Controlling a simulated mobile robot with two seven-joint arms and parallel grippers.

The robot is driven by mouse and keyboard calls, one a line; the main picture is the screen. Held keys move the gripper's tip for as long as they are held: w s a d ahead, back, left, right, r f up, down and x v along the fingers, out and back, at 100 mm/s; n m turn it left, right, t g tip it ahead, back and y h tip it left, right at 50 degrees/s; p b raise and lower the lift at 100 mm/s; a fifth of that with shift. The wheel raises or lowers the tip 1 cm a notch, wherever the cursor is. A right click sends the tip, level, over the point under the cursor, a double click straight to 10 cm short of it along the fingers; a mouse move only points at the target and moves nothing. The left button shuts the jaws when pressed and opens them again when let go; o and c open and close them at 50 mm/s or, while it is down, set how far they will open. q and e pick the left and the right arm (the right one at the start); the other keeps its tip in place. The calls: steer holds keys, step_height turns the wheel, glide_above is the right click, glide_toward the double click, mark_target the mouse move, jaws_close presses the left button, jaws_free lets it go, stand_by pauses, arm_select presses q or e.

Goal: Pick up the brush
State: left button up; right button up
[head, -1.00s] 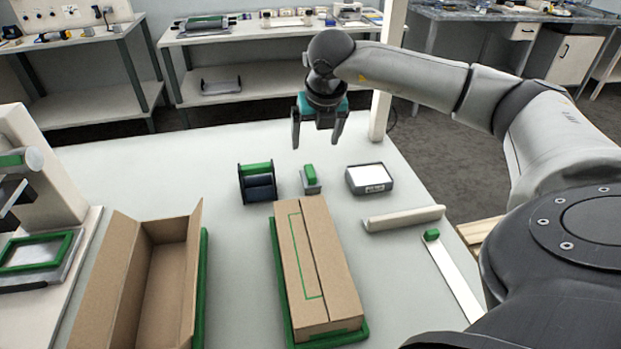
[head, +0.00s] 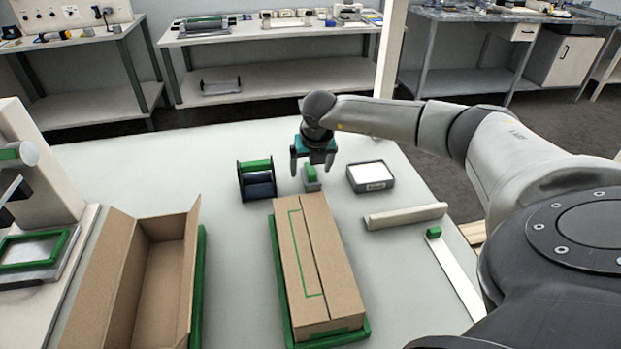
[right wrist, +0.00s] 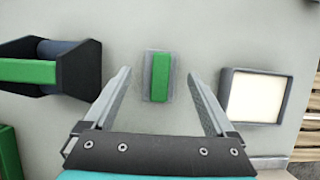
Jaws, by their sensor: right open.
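The brush (head: 312,184), a small grey block with a green grip on top, stands on the pale table behind the closed carton. It also shows in the right wrist view (right wrist: 160,77), its green grip running lengthwise between my fingers. My right gripper (head: 312,169) is open and empty, above the brush with one finger on each side. In the right wrist view the fingertips (right wrist: 162,74) are apart from the brush, with clear gaps on both sides. My left gripper is not in view.
A black holder with a green bar (head: 257,181) stands left of the brush, and a grey tray with a white pad (head: 370,177) stands right. The closed carton (head: 320,262) is in front. An open carton (head: 115,275) is further left. A pale bar (head: 405,216) lies right.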

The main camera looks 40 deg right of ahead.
steer(key=shift+x, duration=0.9)
steer(key=shift+r, duration=0.1)
jaws_close()
